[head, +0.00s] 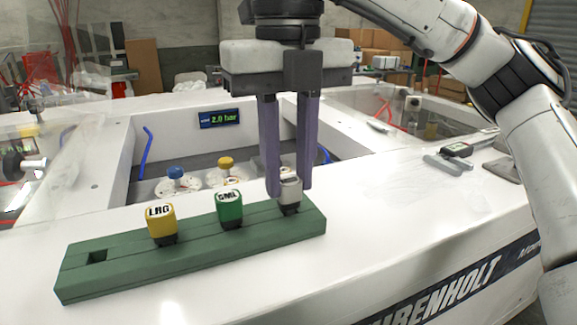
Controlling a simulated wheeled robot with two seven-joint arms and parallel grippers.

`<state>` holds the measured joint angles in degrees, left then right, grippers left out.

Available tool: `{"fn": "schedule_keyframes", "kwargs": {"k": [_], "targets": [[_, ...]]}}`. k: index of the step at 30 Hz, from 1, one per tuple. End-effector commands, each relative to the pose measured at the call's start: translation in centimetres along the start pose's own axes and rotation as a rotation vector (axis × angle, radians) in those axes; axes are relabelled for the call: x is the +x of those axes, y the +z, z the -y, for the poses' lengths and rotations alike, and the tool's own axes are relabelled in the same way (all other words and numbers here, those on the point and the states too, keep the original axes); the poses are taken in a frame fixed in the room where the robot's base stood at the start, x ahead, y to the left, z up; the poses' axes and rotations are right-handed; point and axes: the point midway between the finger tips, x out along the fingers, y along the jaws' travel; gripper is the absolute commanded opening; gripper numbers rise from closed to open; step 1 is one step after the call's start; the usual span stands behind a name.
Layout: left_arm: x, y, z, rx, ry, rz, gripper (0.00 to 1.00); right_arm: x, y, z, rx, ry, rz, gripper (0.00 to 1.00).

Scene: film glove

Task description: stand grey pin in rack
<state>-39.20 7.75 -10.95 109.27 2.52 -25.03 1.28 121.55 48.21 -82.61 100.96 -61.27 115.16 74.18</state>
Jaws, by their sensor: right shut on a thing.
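The green rack (125,262) lies on the white counter in the head view. My right gripper (289,192) points down over the rack's right end, its fingers shut on the grey pin (290,190). The pin is upright, and its dark lower part meets the rack at the right-hand position. How deep it sits there I cannot tell. An empty square hole (97,256) shows at the rack's left end. My left gripper is not in view.
Behind the rack is a recessed bay with a blue knob (176,173), a yellow knob (226,163) and a display (219,118) reading 2.0 bar. A caliper-like tool (456,150) lies at the right. The counter right of the rack is mostly clear.

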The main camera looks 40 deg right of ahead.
Motion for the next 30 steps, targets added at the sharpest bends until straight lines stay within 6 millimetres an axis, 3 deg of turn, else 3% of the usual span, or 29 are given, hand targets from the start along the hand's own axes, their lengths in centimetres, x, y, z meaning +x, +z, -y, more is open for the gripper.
{"fn": "schedule_keyframes", "kwargs": {"k": [11,12,15,23,30], "targets": [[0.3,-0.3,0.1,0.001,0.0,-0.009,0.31,0.5,0.0,0.0,-0.001,0.0,0.0,0.01],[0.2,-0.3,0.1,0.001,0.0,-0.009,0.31,0.4,0.0,0.0,-0.001,0.0,0.001,0.26],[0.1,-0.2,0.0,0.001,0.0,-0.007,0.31,0.4,0.0,0.0,-0.001,0.0,0.001,0.41],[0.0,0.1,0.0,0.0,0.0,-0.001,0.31,0.3,0.0,0.0,-0.001,0.0,0.001,0.41],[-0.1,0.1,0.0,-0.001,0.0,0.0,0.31,-1.3,0.0,-0.1,-0.002,0.0,0.004,0.41]]}}
